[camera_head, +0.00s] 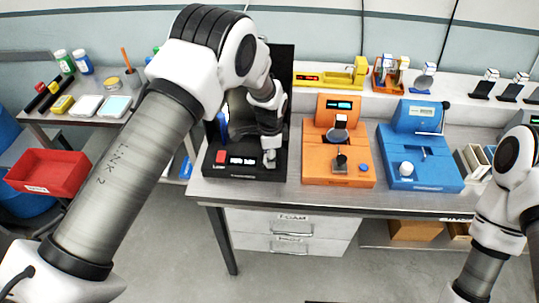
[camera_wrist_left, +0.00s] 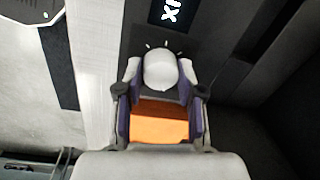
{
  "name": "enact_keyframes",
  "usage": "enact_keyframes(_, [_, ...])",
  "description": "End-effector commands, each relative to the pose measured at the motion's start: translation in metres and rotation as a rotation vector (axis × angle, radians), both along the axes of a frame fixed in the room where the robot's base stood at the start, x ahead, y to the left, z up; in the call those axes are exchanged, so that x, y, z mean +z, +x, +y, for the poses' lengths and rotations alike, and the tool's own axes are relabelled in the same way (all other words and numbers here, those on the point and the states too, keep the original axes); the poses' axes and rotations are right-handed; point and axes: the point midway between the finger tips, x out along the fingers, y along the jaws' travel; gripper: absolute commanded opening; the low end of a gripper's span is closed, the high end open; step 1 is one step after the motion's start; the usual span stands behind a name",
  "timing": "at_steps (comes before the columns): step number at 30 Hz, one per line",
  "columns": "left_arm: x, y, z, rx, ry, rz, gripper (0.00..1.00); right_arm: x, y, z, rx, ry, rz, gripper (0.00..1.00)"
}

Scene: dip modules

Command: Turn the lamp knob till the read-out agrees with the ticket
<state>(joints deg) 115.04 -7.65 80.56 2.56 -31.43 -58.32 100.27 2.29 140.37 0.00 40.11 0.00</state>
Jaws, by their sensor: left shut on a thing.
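The black lamp unit (camera_head: 240,174) stands at the left end of the bench, with a lit read-out (camera_head: 242,161) too small to read. My left gripper (camera_head: 269,157) is down at the unit's front right, right of the read-out. In the left wrist view, its fingers (camera_wrist_left: 160,85) are shut on the pale round lamp knob (camera_wrist_left: 159,68), with white tick marks around the far side. Part of the read-out (camera_wrist_left: 172,10) shows there, cut off by the top edge. I cannot make out a ticket. My right arm shows at the right, its gripper out of frame.
A red button (camera_head: 221,157) sits left of the read-out. An orange unit (camera_head: 312,167) and a blue unit (camera_head: 437,172) stand to the right. A red bin (camera_head: 47,172) and a side table with jars are at the left. A back shelf holds small tools.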

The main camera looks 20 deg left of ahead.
Motion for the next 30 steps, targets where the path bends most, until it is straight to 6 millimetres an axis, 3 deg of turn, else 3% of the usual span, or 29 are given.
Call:
enact_keyframes(1, [-0.004, -0.004, 0.0, 0.0, 0.0, 0.011, 0.03, -0.001, 0.0, 0.0, 0.0, 0.0, 0.0, 0.4])
enact_keyframes(2, [-0.004, -0.004, 0.0, 0.0, 0.0, 0.011, 0.41, -0.001, 0.0, 0.0, 0.0, 0.0, 0.0, 0.4])
enact_keyframes(3, [-0.004, -0.004, 0.0, 0.001, 0.0, 0.01, 0.55, -0.001, 0.0, 0.0, 0.0, 0.0, 0.0, 0.4])
enact_keyframes(4, [-0.004, -0.003, 0.0, 0.001, 0.0, 0.01, 0.63, -0.001, 0.0, 0.0, 0.0, 0.0, 0.0, 0.4])
enact_keyframes(13, [-0.001, -0.001, 0.0, 0.001, 0.0, 0.004, 0.63, 0.0, 0.0, 0.0, 0.0, 0.0, 0.0, 0.4])
enact_keyframes(17, [0.012, -0.001, -0.001, 0.001, 0.0, 0.001, 0.63, 0.0, 0.0, 0.0, 0.0, 0.0, 0.0, 0.4])
enact_keyframes(27, [0.093, -0.005, -0.003, 0.0, 0.001, 0.003, 0.63, 0.0, 0.0, 0.0, 0.0, 0.0, 0.0, 0.4])
enact_keyframes(30, [0.109, -0.006, -0.004, 0.0, 0.0, 0.004, 0.63, 0.0, 0.0, 0.0, 0.0, 0.0, 0.0, 0.4])
